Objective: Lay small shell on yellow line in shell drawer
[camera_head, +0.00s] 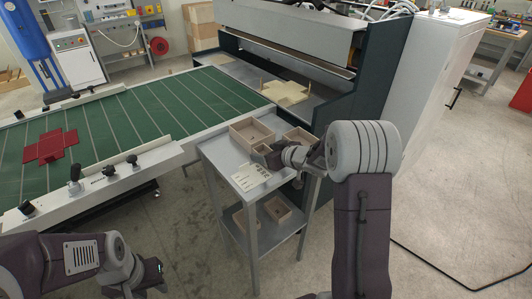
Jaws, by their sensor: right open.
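Open tan box shells stand on a grey side table (220,160): a larger one (246,138) at the back left and another (302,134) at the back right. A small tan shell (262,148) shows at my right gripper (268,155), partly hidden by it; I cannot tell whether they touch. My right gripper is open above the table. My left gripper (152,278) is low at the bottom left, away from the table; its finger gap is unclear. I cannot make out a shell drawer or a yellow line.
A white labelled card (250,177) lies at the table's front. More tan shells (277,209) sit on its lower shelf. A green conveyor (130,115) with a red cross-shaped blank (50,146) is left. A machine (330,105) holds a cream blank (285,93) behind.

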